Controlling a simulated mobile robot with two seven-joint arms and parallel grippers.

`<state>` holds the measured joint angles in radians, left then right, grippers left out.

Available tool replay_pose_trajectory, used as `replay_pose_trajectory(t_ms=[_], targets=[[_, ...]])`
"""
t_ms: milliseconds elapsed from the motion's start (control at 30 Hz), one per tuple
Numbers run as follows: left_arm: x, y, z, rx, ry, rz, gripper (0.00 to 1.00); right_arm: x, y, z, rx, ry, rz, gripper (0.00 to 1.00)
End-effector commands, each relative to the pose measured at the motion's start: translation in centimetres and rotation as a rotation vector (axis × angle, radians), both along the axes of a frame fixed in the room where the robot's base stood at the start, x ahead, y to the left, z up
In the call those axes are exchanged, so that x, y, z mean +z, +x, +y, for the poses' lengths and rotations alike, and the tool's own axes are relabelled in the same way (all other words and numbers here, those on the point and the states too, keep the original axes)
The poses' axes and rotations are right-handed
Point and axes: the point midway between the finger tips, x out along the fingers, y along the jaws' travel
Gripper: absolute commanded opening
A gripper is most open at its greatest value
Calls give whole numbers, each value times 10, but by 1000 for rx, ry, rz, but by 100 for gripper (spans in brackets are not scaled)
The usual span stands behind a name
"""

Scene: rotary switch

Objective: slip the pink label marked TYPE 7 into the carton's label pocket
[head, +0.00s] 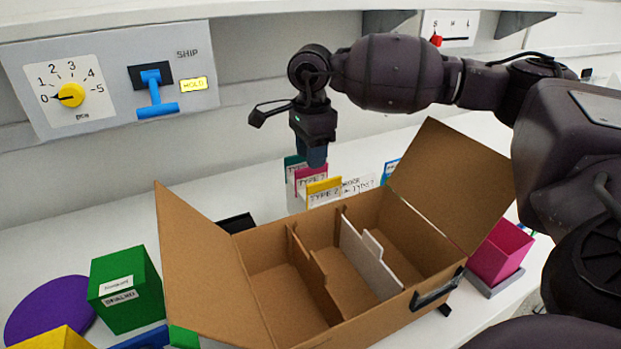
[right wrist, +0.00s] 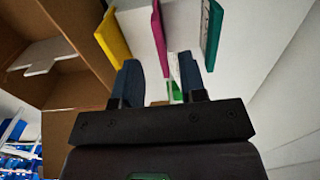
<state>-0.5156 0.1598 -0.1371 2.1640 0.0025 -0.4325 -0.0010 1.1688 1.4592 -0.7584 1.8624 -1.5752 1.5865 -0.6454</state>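The pink label (head: 307,179) stands upright between a teal label (head: 292,165) and a yellow label (head: 324,186) behind the carton. Its print starts with TYPE; the number is hard to read. My right gripper (head: 314,160) points down just above these labels. In the right wrist view my gripper (right wrist: 160,82) is open, with the pink label (right wrist: 159,32) lined up with the gap between its fingers; contact cannot be told. The open cardboard carton (head: 196,268) has a black label pocket (head: 437,290) on its front right side. My left gripper is not in view.
A white order card (head: 358,185) stands behind the carton, whose raised flap (head: 455,180) is right of my gripper. A green box (head: 125,290) and purple disc (head: 48,308) lie left. A pink bin (head: 500,252) stands right. A dial panel (head: 110,80) is on the wall.

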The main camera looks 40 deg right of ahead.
Motion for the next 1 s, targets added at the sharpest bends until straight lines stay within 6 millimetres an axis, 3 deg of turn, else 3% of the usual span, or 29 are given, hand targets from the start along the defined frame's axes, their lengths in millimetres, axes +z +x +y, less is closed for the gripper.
replay_pose_trajectory(t_ms=[200,500,767,1000], targets=[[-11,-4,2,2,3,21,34,-35,0,-2,0,0,9,38],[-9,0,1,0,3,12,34,-40,0,-2,0,-1,2,38],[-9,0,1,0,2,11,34,-40,0,-2,0,0,3,0],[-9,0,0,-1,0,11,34,-40,0,-2,0,0,3,0]])
